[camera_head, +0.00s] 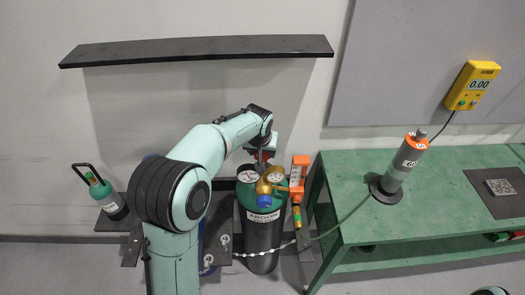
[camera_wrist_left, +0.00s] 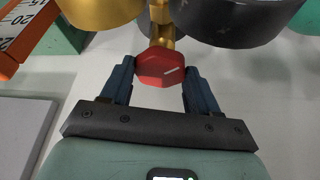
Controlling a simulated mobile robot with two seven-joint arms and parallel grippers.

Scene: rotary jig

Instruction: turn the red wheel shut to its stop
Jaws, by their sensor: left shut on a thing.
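The red wheel (camera_wrist_left: 160,70) is a small faceted knob with a white mark on its face, on a brass stem. In the left wrist view it sits between the two blue fingers of my left gripper (camera_wrist_left: 160,76), which is shut on it from both sides. In the head view my left arm reaches over to the back of the brass regulator (camera_head: 265,188) on the dark cylinder labelled ARGON (camera_head: 262,237). There my left gripper (camera_head: 263,157) mostly hides the wheel; only a little red shows. My right gripper is not in view.
An orange scaled block (camera_head: 299,172) stands right of the regulator. A hose runs to the green bench (camera_head: 350,225), which carries a grey-and-orange torch (camera_head: 403,165). A small bottle (camera_head: 104,192) stands at left. A black shelf (camera_head: 200,48) is on the wall behind.

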